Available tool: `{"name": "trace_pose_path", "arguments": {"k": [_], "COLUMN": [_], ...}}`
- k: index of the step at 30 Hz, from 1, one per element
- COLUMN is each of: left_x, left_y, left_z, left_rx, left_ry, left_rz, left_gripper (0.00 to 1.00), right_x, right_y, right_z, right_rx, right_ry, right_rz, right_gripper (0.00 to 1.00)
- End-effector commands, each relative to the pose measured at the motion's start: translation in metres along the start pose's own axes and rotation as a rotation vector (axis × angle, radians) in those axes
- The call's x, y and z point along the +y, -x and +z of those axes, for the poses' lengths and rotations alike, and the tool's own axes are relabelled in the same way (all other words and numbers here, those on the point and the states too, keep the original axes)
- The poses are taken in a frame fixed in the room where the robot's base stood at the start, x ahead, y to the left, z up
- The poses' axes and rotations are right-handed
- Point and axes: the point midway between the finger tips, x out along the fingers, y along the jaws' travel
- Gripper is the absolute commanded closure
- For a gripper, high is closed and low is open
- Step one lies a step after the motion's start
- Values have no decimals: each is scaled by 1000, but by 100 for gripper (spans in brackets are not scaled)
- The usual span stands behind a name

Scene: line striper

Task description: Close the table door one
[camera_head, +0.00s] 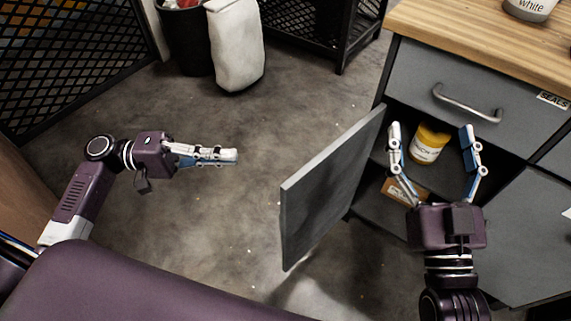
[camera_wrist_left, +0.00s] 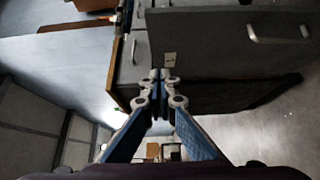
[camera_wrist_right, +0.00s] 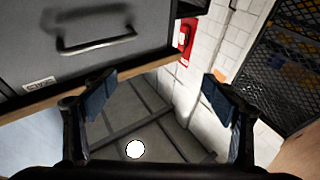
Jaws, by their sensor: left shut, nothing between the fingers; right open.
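The grey table door (camera_head: 332,188) stands open, swung out from the cabinet under the wooden worktop. In the left wrist view a grey panel with a handle (camera_wrist_left: 225,50), which looks like this door, fills the upper right. My left gripper (camera_head: 236,156) is shut and empty, left of the door and apart from it; its closed tips show in the left wrist view (camera_wrist_left: 160,76). My right gripper (camera_head: 432,132) is open in front of the cabinet opening, to the right of the door. A yellow jar (camera_head: 428,145) shows between its fingers, inside the cabinet.
A closed drawer (camera_head: 478,90) with a metal handle is above the opening. A brown box (camera_head: 400,190) lies low in the cabinet, partly hidden. A black bin (camera_head: 186,40), a white sack (camera_head: 236,45) and a black mesh rack (camera_head: 318,25) stand behind. The floor left of the door is clear.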

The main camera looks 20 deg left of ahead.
Motion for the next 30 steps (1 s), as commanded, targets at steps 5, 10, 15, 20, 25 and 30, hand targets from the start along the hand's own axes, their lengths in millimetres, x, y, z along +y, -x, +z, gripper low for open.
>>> {"name": "trace_pose_path", "arguments": {"k": [5,10,15,20,25,30], "left_x": [-1,-2,-1,-2,-1,-1], "left_y": [-25,-62,-98,-115,-124,-126], "left_z": [1,1,1,18,27,29], "left_rx": [-3,-3,-3,-1,0,1], "left_ry": [-3,-3,-4,0,-1,-1], "left_rz": [2,2,2,0,0,-1], "left_gripper": [100,100,100,100,100,100], "right_x": [-2,-6,-8,-10,-10,-11], "right_y": [0,5,12,20,26,27], "right_z": [-16,-44,-70,-89,-99,-102], "right_rx": [82,214,343,433,484,496], "right_ry": [-3,-9,-14,-18,-21,-22], "right_rz": [-5,-11,-16,-20,-22,-22], "right_gripper": [21,21,21,21,21,21]}}
